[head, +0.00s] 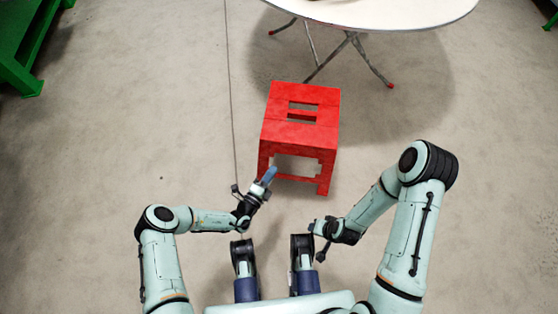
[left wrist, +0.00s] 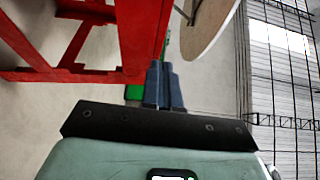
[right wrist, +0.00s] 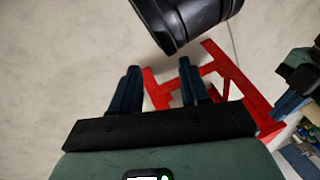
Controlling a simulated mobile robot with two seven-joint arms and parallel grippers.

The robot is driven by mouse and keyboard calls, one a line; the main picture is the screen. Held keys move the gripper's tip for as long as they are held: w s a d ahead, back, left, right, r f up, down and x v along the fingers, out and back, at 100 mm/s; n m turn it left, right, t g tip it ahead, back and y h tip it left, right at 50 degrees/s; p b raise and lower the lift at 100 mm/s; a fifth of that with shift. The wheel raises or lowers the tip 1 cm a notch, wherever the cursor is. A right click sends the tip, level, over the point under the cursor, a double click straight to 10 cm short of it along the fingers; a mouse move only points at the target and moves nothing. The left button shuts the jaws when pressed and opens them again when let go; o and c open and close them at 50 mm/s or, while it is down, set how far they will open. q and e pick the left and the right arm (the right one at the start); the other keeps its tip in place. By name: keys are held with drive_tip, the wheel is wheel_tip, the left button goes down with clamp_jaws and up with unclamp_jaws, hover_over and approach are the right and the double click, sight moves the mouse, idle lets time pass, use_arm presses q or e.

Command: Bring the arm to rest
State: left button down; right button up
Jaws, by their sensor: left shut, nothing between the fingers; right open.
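My left gripper (head: 268,175) is shut and empty, in front of the red stool in the head view. In the left wrist view its two blue fingers (left wrist: 163,85) lie side by side with nothing between them. My right gripper (head: 313,227) is held low near my base. In the right wrist view its blue fingers (right wrist: 158,85) stand apart with nothing between them. No blue cable can be made out in these views.
A red stool (head: 300,131) stands on the floor just ahead of my left gripper. A round white table (head: 390,12) is behind it. Green furniture (head: 20,60) stands at the far left. The grey floor to the left and right of the stool is clear.

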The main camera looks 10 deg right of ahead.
use_arm(q)
drive_tip(key=shift+v, duration=1.75)
use_arm(e)
drive_tip(key=shift+s+a+r+g, duration=0.15)
drive_tip(key=shift+s+r, duration=0.05)
drive_tip(key=shift+s, duration=0.15)
drive_tip(key=shift+s+a+r+g, duration=0.1)
drive_tip(key=shift+s+r+g, duration=0.1)
drive_tip(key=shift+s, duration=0.15)
